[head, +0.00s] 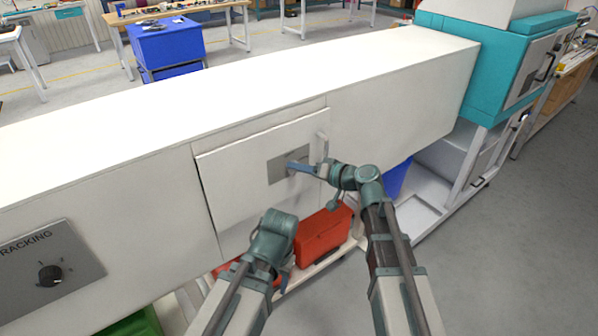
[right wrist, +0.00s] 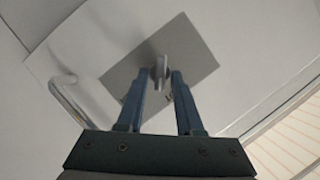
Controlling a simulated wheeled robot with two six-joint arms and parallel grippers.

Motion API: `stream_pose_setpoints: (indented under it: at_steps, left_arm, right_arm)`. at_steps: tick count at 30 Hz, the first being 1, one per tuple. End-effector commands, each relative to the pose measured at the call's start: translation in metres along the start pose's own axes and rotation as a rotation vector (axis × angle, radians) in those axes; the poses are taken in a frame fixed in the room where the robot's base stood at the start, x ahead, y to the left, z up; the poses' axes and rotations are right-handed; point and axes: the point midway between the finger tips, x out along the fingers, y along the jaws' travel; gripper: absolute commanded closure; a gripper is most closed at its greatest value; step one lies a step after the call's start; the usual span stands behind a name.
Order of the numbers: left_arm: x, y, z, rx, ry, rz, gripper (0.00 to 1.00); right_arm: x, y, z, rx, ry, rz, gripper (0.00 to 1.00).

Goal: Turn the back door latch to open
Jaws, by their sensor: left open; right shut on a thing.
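The back door is a white panel (head: 235,190) in the front face of the long white housing. It carries a grey latch plate (head: 276,170) and a white bar handle (head: 323,147) near its right edge. In the right wrist view, the grey latch knob (right wrist: 160,68) stands out from its plate (right wrist: 192,58). My right gripper (head: 298,167) is shut on the latch, with its blue fingers (right wrist: 158,80) either side of the knob; they hide the latch in the head view. My left gripper (head: 272,238) is open and empty below the door, its fingertips mostly hidden.
A grey plate with a black dial (head: 50,275) is on the housing at left. A red bin (head: 322,232) sits on a low shelf beneath the door, beside my left gripper. A teal machine (head: 500,65) stands at the right end. Floor at right is clear.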

Motion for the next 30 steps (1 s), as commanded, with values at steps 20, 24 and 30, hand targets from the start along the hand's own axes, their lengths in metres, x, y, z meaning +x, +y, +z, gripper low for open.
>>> stream_pose_setpoints:
  at_steps: [20, 24, 30]
  left_arm:
    - [0.054, 0.005, -0.003, 0.001, 0.0, 0.0, 0.5]
    - [0.061, 0.006, -0.004, 0.001, 0.0, 0.0, 0.5]
    - [0.068, 0.006, -0.004, 0.001, 0.0, 0.0, 0.5]
  right_arm:
    - [0.002, 0.01, 0.006, 0.559, -0.004, -0.229, 1.0]
    - [0.002, 0.01, 0.006, 0.642, -0.005, -0.263, 1.0]
    - [0.002, 0.01, 0.006, 0.726, -0.004, -0.297, 1.0]
